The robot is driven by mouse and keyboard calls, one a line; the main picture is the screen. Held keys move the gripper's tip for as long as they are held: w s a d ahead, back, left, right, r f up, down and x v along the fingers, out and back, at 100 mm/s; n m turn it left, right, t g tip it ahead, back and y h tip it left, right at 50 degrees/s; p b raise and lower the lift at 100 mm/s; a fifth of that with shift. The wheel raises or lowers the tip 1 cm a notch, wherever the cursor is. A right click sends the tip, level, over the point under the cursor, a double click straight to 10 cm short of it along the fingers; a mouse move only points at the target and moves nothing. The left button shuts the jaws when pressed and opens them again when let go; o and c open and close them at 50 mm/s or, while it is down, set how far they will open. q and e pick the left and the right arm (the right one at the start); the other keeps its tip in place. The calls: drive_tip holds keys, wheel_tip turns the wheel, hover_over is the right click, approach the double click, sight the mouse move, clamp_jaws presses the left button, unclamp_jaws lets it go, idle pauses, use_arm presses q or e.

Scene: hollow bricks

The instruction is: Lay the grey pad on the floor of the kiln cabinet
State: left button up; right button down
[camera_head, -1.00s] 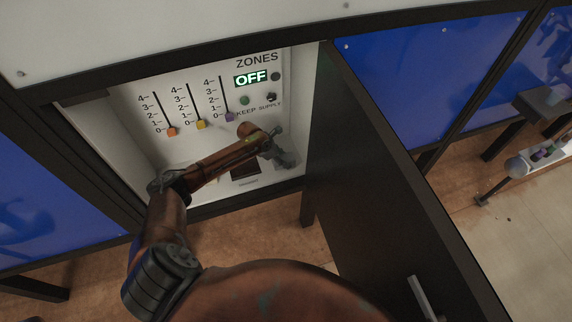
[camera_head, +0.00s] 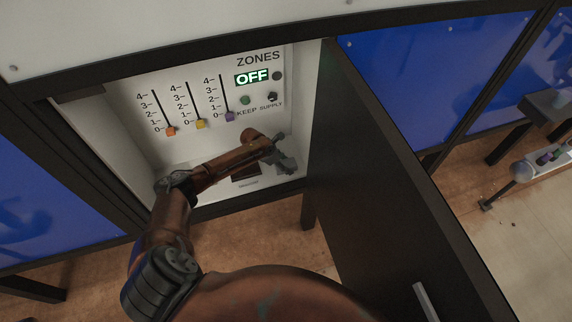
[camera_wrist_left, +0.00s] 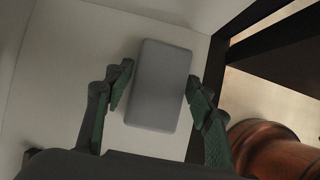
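The grey pad (camera_wrist_left: 160,85) is a rounded rectangle in the left wrist view. It appears to lie flat on the white floor (camera_wrist_left: 75,70) of the kiln cabinet, near its front right corner. My left gripper (camera_wrist_left: 160,88) has one finger on each side of the pad, with narrow gaps showing, so it looks open. In the head view my left gripper (camera_head: 285,157) is inside the cabinet (camera_head: 110,125), low at the right; the pad cannot be made out clearly there. My right gripper is not in view.
The cabinet's dark door (camera_head: 375,185) stands open on the right. The back panel carries three sliders, at orange (camera_head: 171,131), yellow (camera_head: 201,124) and purple (camera_head: 230,116) knobs, and a display (camera_head: 251,78) reading OFF. The dark frame borders the opening.

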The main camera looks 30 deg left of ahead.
use_arm(q)
drive_tip(key=shift+o, duration=1)
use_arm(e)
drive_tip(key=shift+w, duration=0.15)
use_arm(q)
drive_tip(key=shift+r, duration=0.1)
drive_tip(key=shift+s+a+r, duration=0.1)
drive_tip(key=shift+a+r, duration=0.05)
drive_tip(key=shift+r, duration=0.2)
drive_tip(key=p+v, duration=0.3)
drive_tip(key=v, duration=0.8)
drive_tip(key=shift+p, duration=0.4)
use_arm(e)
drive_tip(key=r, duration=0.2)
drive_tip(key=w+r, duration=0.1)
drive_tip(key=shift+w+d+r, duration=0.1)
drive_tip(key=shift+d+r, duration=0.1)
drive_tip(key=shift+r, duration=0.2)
use_arm(q)
drive_tip(key=shift+s+r, duration=0.1)
